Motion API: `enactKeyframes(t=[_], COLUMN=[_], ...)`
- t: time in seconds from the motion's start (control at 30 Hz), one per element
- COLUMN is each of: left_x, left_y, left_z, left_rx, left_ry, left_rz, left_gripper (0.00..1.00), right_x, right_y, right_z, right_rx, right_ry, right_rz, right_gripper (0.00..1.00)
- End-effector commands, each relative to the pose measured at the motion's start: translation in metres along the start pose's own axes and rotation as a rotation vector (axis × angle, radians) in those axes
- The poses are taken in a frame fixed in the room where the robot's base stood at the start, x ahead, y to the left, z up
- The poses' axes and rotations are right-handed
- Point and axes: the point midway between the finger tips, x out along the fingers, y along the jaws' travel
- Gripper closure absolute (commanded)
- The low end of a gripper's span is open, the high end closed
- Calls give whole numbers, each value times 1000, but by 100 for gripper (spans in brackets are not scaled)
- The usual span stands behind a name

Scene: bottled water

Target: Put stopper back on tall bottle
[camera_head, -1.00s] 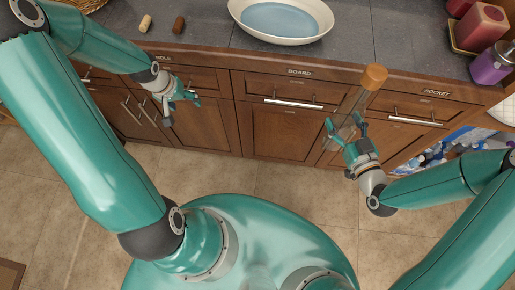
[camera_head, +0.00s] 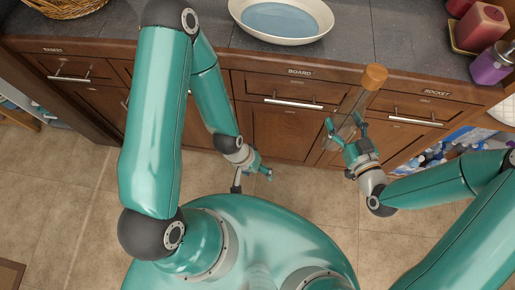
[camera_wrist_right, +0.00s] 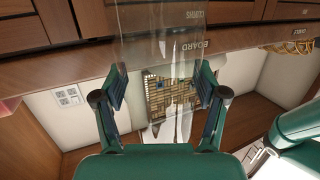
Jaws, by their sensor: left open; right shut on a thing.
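A clear glass bottle (camera_head: 350,112) is held in my right gripper (camera_head: 345,124), whose fingers are shut around it. It leans up toward the counter edge, and an orange-brown cork-like piece (camera_head: 374,76) shows at its upper end. In the right wrist view the clear glass (camera_wrist_right: 160,40) shows between the fingers (camera_wrist_right: 162,85). My left gripper (camera_head: 254,177) is open and empty, low in front of the cabinets and left of the bottle. The cream and brown small pieces seen earlier on the counter are hidden behind my left arm.
A white bowl (camera_head: 322,33) stands on the dark counter (camera_head: 385,35). Cabinet fronts (camera_head: 290,130) with handles line the space below the counter.

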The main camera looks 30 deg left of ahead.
Motion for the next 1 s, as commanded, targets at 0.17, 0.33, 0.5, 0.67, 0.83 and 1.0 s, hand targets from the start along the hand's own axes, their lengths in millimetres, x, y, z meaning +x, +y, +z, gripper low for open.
enactKeyframes(t=[0.17, 0.33, 0.5, 0.67, 0.83, 1.0], left_x=[0, 0, 0, 0, 0, 0], left_y=[0, 0, 0, 0, 0, 0], left_z=[-1, -1, -1, -1, -1, -1], left_rx=[-1, -1, -1, -1, -1, -1], left_ry=[1, 1, 1, 1, 1, 1], left_rz=[0, 0, 0, 0, 0, 0], left_gripper=[28, 28, 28, 28, 28, 31], right_x=[-1, -11, -36, -58, -65, -64], right_y=[11, 58, 114, 145, 152, 152], right_z=[-4, -13, -23, -28, -30, -29], right_rx=[6, 41, 80, 99, 103, 103], right_ry=[4, -1, 1, 5, 5, 5], right_rz=[44, 242, 501, 657, 697, 695], right_gripper=[95, 95, 95, 95, 95, 95])
